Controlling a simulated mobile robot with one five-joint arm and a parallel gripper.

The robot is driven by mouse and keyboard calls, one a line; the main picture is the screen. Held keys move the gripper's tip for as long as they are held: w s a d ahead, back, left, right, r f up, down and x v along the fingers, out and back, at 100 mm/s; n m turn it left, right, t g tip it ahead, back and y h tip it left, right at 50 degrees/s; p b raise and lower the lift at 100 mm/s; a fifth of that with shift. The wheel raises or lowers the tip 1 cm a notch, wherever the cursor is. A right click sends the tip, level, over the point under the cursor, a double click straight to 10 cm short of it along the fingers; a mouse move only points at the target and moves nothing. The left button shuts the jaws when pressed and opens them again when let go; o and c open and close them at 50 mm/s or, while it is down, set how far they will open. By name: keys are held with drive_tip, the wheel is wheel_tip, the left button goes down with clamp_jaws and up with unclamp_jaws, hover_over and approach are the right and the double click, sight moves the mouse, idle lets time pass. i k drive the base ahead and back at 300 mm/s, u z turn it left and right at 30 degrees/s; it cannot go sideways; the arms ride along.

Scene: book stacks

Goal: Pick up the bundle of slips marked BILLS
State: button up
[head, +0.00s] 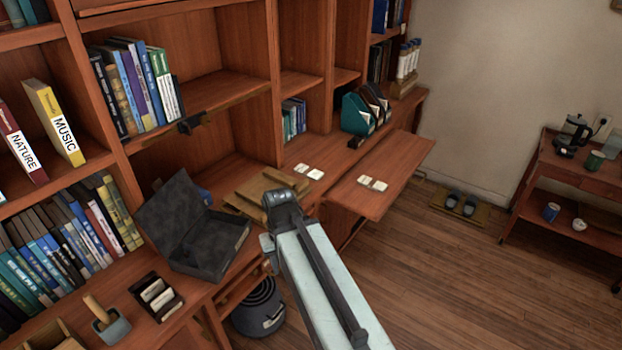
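My pale arm (325,285) reaches up from the bottom of the head view to a dark joint, just left of and nearer than the pull-out leaf. I cannot make out my gripper's fingers beyond that joint.
Teal file holders (360,115) stand behind the leaf.

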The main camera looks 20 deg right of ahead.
sight(309, 172)
drive_tip(key=u, duration=2.7)
drive_tip(key=k, duration=1.9)
drive_tip(key=z, duration=1.05)
drive_tip(key=i, duration=1.15)
drive_tip(key=u, duration=0.05)
